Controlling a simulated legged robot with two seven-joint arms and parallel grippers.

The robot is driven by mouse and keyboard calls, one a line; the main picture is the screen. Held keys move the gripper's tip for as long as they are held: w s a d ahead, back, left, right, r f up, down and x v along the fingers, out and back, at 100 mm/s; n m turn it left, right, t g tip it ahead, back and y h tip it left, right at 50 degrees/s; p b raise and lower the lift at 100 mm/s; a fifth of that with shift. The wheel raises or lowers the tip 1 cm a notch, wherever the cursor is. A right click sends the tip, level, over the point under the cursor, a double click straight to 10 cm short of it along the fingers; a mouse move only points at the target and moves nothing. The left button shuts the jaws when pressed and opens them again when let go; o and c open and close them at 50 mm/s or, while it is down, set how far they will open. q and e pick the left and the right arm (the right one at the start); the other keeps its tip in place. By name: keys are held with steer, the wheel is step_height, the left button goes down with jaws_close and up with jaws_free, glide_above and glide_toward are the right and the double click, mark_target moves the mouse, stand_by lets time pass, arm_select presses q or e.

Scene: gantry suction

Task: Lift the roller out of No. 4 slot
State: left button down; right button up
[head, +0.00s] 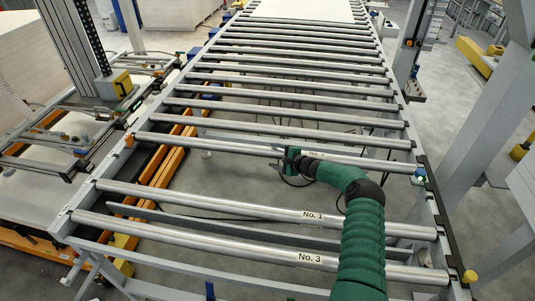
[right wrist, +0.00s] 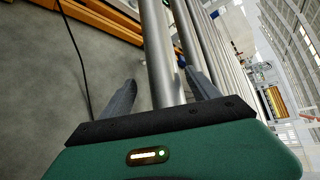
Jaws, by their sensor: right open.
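No roller with a readable No. 4 label shows. A metal roller (head: 220,146) crosses the conveyor frame at mid-picture in the head view, with a small label whose number is hard to read. My right gripper (head: 290,161) is at this roller, left of its label. In the right wrist view, my right gripper (right wrist: 158,74) is open, with one dark finger on each side of a roller (right wrist: 156,35). I cannot tell whether the fingers touch it. The No. 1 roller (head: 200,203) and No. 3 roller (head: 180,236) lie nearer. My left gripper is out of view.
The conveyor frame's right rail (head: 447,215) runs beside my right arm. Several more rollers lie parallel farther back, under a white panel (head: 300,10). A wide open gap lies between the mid roller and No. 1. Orange beams (head: 165,168) stand below left.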

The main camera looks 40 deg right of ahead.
mark_target(268, 152)
steer(key=x, duration=0.1)
steer(key=b+x, duration=0.1)
steer(key=x, duration=0.2)
steer(key=shift+a+r, duration=0.25)
steer(key=shift+a, duration=0.1)
steer(key=shift+w+d+b, duration=0.1)
steer(key=shift+w+b, duration=0.2)
steer(key=shift+w, duration=0.15)
steer(key=shift+s, duration=0.15)
steer(key=shift+c, duration=0.3)
steer(key=shift+c, duration=1.1)
jaws_close()
steer(key=shift+r, duration=0.15)
